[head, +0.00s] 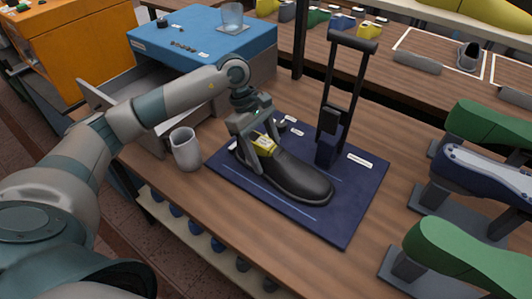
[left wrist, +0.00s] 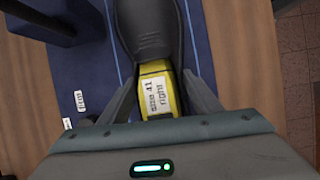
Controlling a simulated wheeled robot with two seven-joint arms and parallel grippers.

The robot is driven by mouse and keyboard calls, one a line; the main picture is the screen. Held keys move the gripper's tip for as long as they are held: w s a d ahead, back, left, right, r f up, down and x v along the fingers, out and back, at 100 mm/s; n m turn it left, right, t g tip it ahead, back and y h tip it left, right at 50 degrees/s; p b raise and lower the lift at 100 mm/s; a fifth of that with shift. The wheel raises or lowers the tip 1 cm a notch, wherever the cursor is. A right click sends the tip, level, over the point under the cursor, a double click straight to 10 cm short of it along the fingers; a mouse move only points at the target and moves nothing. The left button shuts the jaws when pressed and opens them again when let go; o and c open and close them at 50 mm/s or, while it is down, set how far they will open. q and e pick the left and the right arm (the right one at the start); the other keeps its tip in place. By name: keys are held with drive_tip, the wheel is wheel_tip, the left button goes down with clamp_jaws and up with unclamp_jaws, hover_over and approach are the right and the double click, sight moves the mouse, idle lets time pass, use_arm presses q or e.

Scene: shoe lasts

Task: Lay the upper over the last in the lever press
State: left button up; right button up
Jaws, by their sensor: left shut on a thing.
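A dark upper (head: 290,175), shaped like a shoe, lies over a yellow last (head: 265,144) on the blue base of the lever press (head: 345,212). Its toe points to the lower right. The last shows in the upper's opening, and in the left wrist view its label reads "size 41 right" (left wrist: 157,95). The press's black lever (head: 353,42) stands raised behind the upper. My left gripper (head: 252,160) is over the heel end, pointing down, a finger on each side, shut on the upper. The upper (left wrist: 149,30) also shows beyond the fingers in the wrist view. My right gripper is not in view.
A grey cup (head: 186,149) stands left of the press base, close to my left arm. A blue cabinet (head: 200,38) with an open drawer is behind. Green and navy lasts on stands (head: 470,258) line the right side. Bare wood lies in front of the base.

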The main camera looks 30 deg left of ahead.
sight(259, 141)
use_arm(q)
drive_tip(key=shift+s+a+f+b, duration=0.15)
drive_tip(key=shift+f+b, duration=0.35)
drive_tip(key=shift+b, duration=0.05)
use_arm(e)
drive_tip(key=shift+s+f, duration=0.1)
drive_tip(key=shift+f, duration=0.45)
use_arm(q)
drive_tip(key=o, duration=1.2)
drive_tip(key=shift+c, duration=0.2)
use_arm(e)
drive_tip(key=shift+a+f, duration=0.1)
use_arm(q)
drive_tip(key=shift+f, duration=0.1)
